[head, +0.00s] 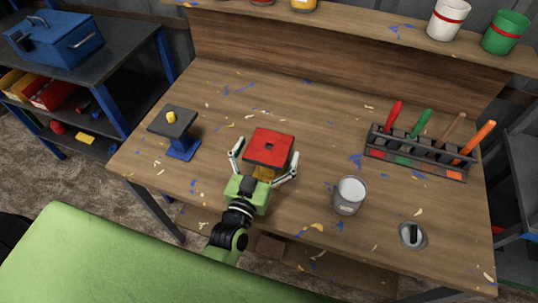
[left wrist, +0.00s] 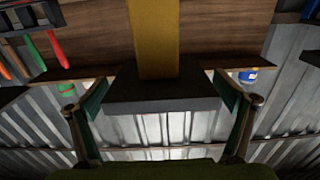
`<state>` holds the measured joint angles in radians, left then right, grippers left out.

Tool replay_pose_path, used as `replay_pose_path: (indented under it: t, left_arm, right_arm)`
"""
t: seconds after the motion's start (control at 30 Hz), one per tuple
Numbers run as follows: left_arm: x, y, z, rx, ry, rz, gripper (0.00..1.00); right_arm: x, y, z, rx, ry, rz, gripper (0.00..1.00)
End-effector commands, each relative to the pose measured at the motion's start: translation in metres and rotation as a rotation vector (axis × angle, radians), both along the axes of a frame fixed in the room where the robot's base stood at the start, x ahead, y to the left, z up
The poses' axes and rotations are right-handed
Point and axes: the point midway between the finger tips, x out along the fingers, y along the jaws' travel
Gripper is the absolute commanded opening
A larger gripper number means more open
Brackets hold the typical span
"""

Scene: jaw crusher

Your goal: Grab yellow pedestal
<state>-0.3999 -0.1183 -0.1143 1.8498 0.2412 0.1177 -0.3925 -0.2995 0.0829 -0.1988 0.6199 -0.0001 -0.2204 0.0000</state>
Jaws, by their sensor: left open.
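My left gripper (head: 265,150) is open, with one finger on each side of the pedestal's top. In the wrist view the fingers (left wrist: 162,98) flank the dark block; whether they touch it I cannot tell. The pedestal's base is hidden in the head view. My right gripper is not in view.
A blue pedestal (head: 183,148) with a dark top and yellow piece stands to the left. A grey cup (head: 348,195), a round insert (head: 412,236) and a tool rack (head: 416,156) are to the right. Chips litter the bench (head: 220,100). A shelf with cups runs behind.

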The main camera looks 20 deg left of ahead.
Motion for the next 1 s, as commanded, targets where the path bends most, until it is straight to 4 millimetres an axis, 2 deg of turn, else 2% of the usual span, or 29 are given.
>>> replay_pose_path:
  t: [0.1, 0.33, 0.37, 0.63, 0.67, 1.0]
  left_arm:
    - [0.0093, -0.0002, 0.0003, 0.000, 0.000, 0.000, 0.96]
    - [0.0104, 0.0000, -0.0006, 0.000, 0.001, 0.001, 0.96]
    - [0.0104, 0.0000, -0.0006, 0.000, 0.001, 0.000, 0.93]
    - [0.0102, 0.0000, -0.0007, 0.000, 0.001, 0.000, 0.23]
    - [0.0109, 0.0002, 0.0024, 0.000, -0.006, 0.002, 0.20]
    - [0.0108, 0.0001, 0.0048, 0.000, -0.006, 0.002, 0.20]
  right_arm:
    - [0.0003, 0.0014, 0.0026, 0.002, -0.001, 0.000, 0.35]
    - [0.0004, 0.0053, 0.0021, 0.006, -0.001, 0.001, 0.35]
    - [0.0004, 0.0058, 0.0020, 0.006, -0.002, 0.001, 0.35]
    - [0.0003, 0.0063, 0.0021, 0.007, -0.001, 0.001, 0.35]
    - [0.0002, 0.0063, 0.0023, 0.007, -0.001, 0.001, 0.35]
    - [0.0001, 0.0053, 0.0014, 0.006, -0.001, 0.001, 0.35]
